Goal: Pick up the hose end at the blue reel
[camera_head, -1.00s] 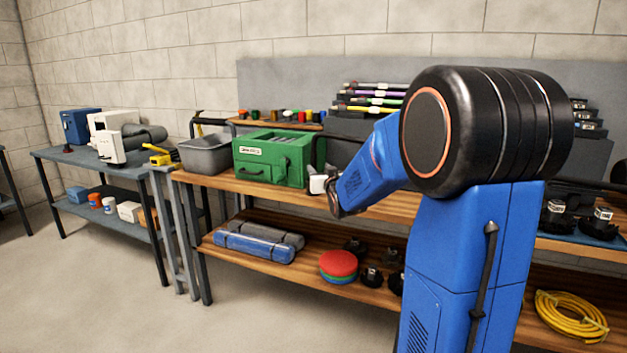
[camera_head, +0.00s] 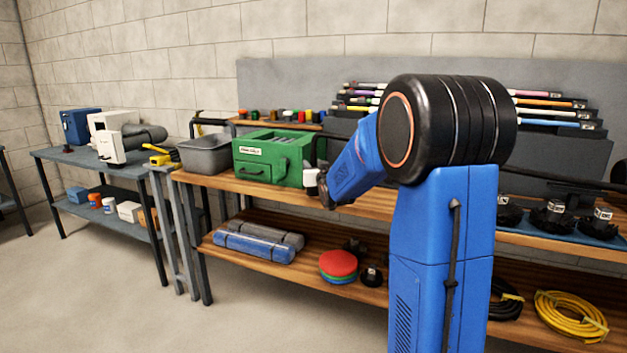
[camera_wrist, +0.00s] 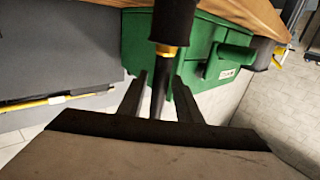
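No blue reel can be made out in either view, and I cannot identify a hose end with certainty. In the wrist view my gripper (camera_wrist: 160,78) has its two dark fingers apart. A black cylinder with a yellow collar (camera_wrist: 174,22) comes down from the top edge, and a thin dark rod runs from it between the fingers. Gaps show on both sides of the rod, so it does not look clamped. In the head view my arm hides most of the gripper, near the green box's right side.
A green box (camera_head: 262,172) and grey bin (camera_head: 205,155) stand on the wooden bench. A yellow coil (camera_head: 570,318) and black coil (camera_head: 505,303) lie on its lower shelf, with blue rolls (camera_head: 255,247) at left. A blue box (camera_head: 80,126) stands on the far-left table. Floor at left is clear.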

